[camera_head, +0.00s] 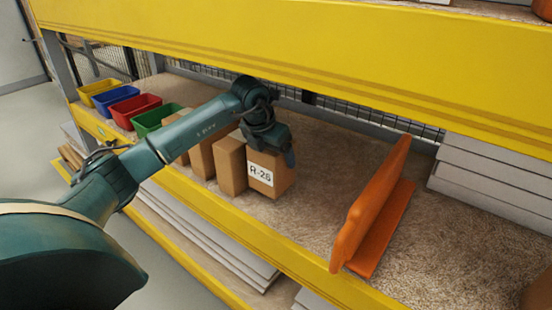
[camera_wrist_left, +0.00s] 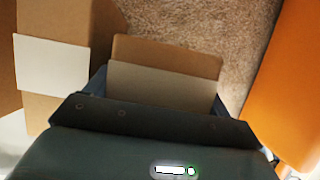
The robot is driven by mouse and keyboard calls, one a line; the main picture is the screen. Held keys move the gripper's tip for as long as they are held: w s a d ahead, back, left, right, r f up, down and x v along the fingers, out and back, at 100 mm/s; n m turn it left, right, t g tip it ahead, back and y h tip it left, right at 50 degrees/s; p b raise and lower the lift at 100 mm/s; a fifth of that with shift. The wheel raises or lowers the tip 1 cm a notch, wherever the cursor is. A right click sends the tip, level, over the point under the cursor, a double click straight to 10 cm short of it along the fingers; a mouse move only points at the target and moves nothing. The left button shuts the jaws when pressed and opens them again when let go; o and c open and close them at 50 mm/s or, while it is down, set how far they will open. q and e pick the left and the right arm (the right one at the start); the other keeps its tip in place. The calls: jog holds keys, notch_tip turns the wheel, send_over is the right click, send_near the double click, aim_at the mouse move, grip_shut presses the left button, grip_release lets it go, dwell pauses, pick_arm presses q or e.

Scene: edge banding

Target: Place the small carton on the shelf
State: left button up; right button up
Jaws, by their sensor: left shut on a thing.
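A small brown carton (camera_head: 262,180) with a white "A-26" label stands upright on the shelf board (camera_head: 320,205), at the right end of a row of cartons. My left gripper (camera_head: 277,148) reaches over the shelf from the left and is at this carton's top. In the left wrist view, a carton (camera_wrist_left: 165,80) with a brown upper strip and a pale lower face is between the fingers of my left gripper (camera_wrist_left: 160,100), which is shut on it. Its lower part is hidden by the gripper. My right gripper is not in view.
Plain brown cartons (camera_head: 230,165) stand close on the left; a white-banded carton (camera_wrist_left: 50,65) is left in the wrist view. An orange divider (camera_head: 375,212) stands to the right, with bare board between. A yellow beam (camera_head: 300,50) runs overhead. Coloured bins (camera_head: 133,108) are at far left.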

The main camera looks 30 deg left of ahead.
pick_arm(q)
jog(key=shift+w, duration=0.5)
notch_tip(320, 180, down, 3)
jog(key=shift+r, duration=0.1)
jog(key=shift+f, duration=0.3)
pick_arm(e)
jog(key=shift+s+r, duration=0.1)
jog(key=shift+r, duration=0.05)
pick_arm(q)
jog(key=shift+f, duration=0.1)
jog(key=o, duration=0.9)
jog(key=shift+o, duration=0.2)
jog(key=s+a+r+b, duration=0.1)
jog(key=s+r, duration=0.3)
jog(key=s, duration=1)
jog(key=shift+r+b, duration=0.4)
jog(key=shift+b, duration=0.35)
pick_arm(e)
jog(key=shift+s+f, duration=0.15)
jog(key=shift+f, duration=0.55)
